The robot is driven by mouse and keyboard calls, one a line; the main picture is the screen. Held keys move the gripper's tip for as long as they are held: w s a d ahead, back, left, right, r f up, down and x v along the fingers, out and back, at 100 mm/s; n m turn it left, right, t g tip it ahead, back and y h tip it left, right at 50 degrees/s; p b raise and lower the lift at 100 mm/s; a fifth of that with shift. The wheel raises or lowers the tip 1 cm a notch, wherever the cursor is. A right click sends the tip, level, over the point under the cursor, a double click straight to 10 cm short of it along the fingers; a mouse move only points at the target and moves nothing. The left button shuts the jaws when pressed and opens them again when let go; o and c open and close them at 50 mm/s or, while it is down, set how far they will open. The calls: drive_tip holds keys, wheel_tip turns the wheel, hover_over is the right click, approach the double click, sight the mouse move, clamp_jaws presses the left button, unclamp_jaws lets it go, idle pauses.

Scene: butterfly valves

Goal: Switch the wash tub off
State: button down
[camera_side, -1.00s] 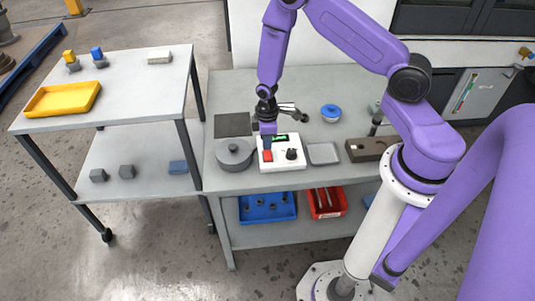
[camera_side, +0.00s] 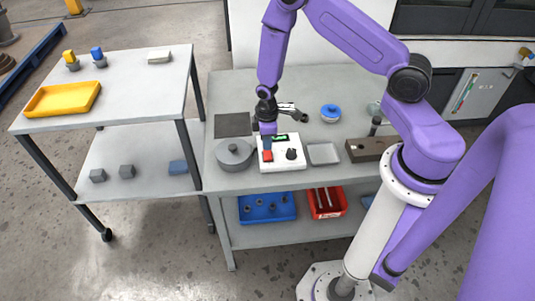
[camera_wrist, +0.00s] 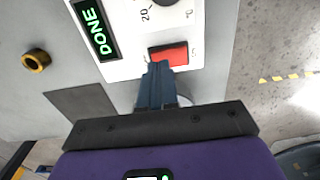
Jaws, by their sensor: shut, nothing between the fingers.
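A white control box (camera_side: 283,164) stands on the grey bench. It has a red rocker switch (camera_side: 268,156), a black knob (camera_side: 291,154) and a small green-lit display (camera_side: 280,138). In the wrist view the display (camera_wrist: 95,29) reads DONE, and the red switch (camera_wrist: 168,53) is close to my fingertips. My gripper (camera_side: 267,146) is shut and empty, pointing down over the switch's side of the box. In the wrist view its blue fingertips (camera_wrist: 158,68) overlap the switch's near edge; I cannot tell whether they touch it. A grey lidded round pot (camera_side: 234,154) stands left of the box.
A shallow grey tray (camera_side: 323,154) lies right of the box, with a brown block (camera_side: 366,150) beyond it. A dark square plate (camera_side: 233,124) lies behind the pot. A blue-lidded dish (camera_side: 330,113) stands farther back. Blue (camera_side: 267,208) and red bins (camera_side: 328,202) sit on the lower shelf.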

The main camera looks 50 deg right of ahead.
drive_tip(key=shift+f, duration=0.85)
idle(0.5)
drive_tip(key=shift+r, duration=3.55)
drive_tip(key=s+a+r+n, duration=0.1)
drive_tip(key=s+a+r, duration=0.4)
drive_tip(key=r, duration=0.2)
drive_tip(key=s+a+r+n, duration=0.1)
drive_tip(key=s+a+r, duration=0.35)
drive_tip(key=r, duration=0.25)
drive_tip(key=s+d+r, duration=0.1)
drive_tip(key=s+r, duration=0.3)
drive_tip(key=s, duration=0.4)
drive_tip(key=s+d+r+n, duration=0.1)
drive_tip(key=s+r, duration=0.4)
drive_tip(key=s, duration=0.3)
drive_tip(key=shift+s+d+r+n, duration=0.15)
drive_tip(key=shift+n, duration=0.15)
